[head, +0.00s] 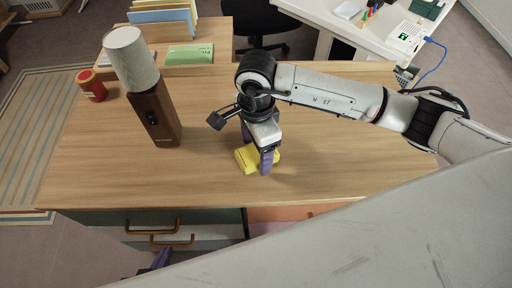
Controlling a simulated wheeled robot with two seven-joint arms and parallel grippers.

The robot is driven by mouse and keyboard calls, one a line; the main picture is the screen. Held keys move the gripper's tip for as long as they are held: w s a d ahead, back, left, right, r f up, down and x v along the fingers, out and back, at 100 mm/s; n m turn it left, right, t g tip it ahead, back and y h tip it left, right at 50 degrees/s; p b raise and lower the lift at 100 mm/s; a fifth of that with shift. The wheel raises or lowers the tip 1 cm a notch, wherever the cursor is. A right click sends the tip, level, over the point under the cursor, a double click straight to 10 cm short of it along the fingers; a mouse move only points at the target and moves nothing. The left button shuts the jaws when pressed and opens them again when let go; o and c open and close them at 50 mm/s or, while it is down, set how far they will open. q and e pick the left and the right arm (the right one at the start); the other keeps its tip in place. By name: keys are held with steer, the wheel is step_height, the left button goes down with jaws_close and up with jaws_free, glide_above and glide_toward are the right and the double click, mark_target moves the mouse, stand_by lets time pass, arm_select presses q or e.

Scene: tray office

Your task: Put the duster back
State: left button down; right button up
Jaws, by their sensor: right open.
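A yellow block-like thing, likely the duster (246,160), lies on the wooden desk (330,165) near its front edge. My right gripper (257,155) points down over it, with its purple fingers open. One finger is in front of the yellow thing and hides part of it; the other is behind. I cannot tell whether they touch it.
A lamp with a brown base (155,115) and pale shade (131,57) stands left on the desk. A red jar (91,86), a green booklet (189,54) and upright folders (163,15) are behind. Drawer fronts with brass handles (172,242) and an orange front (290,212) are below.

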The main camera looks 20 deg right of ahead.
mark_target(256, 153)
step_height(256, 153, up, 12)
steer(key=shift+b, duration=0.4)
